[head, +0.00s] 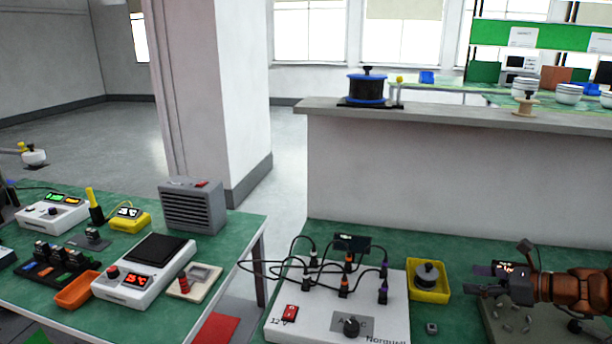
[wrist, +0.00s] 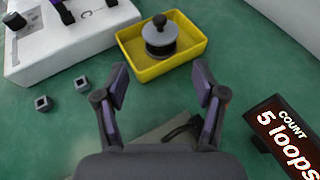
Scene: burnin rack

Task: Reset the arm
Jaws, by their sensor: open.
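My gripper (wrist: 162,92) is open in the wrist view, with its two purple-padded fingers apart and nothing between them. In the head view my gripper (head: 472,283) and orange-brown arm reach in from the right edge, low over the green table (head: 455,235). A yellow tray (wrist: 135,63) with a grey knobbed cylinder (wrist: 160,38) in it lies ahead of the fingertips, apart from them. The tray also shows in the head view, left of my gripper (head: 444,294).
A white power box (head: 290,325) with cables stands left of the tray. Small grey cubes (wrist: 43,103) lie on the table. A counter display (wrist: 285,140) reading "5 loops" is right of my gripper. A second table (head: 235,240) with instruments stands at left, and a ledge (head: 450,112) behind.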

